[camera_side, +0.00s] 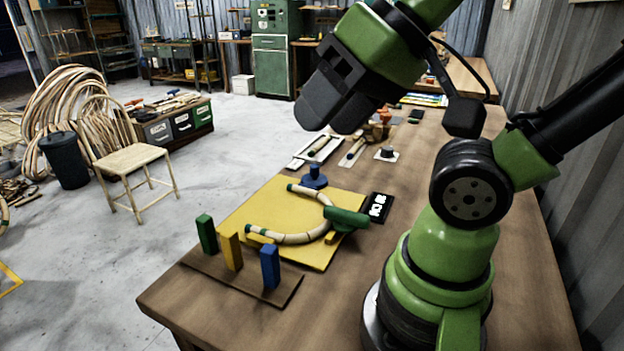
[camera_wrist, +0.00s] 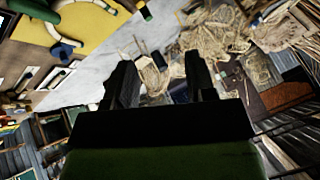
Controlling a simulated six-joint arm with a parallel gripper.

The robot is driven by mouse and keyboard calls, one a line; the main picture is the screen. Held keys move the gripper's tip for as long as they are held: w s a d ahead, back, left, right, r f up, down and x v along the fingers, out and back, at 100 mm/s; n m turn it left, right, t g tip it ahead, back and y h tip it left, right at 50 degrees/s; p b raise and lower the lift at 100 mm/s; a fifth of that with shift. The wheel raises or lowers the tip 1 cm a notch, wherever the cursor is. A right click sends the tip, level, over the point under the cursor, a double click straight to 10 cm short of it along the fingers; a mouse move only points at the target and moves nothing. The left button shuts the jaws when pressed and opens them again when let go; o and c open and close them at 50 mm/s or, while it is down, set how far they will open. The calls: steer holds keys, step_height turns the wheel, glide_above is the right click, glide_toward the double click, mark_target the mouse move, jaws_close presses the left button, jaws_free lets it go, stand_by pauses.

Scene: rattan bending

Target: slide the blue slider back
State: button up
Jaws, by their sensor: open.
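The blue slider (camera_side: 270,267) is an upright blue block at the right end of a dark wooden base (camera_side: 289,290). A yellow block (camera_side: 231,251) and a green block (camera_side: 206,233) stand in line to its left. All three look upright in the side view. My gripper (camera_side: 324,120) is high above the bench, beyond the slider and well apart from it. In the wrist view the jaws (camera_wrist: 160,78) are spread with nothing between them. I cannot make out the blue slider in the wrist view.
Behind the sliders, a curved rattan piece (camera_side: 297,238) lies on a yellow board (camera_side: 240,215), with a dark green block (camera_side: 347,219) at its bend. A blue knobbed piece (camera_side: 314,179) stands at the board's far edge. Small tools and trays lie farther back.

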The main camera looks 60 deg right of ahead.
steer(key=m+g+h, duration=0.4)
steer(key=m+h, duration=0.2)
steer(key=m, duration=0.1)
glide_above(315, 166)
steer(key=s+a, duration=0.2)
steer(key=a, duration=0.1)
step_height(315, 166, down, 19)
steer(key=shift+g, duration=0.3)
steer(key=x, duration=0.9)
steer(key=shift+w+f, duration=0.1)
steer(key=shift+f, duration=0.25)
jaws_close()
steer(key=shift+d+r, duration=0.1)
steer(key=shift+d, duration=2)
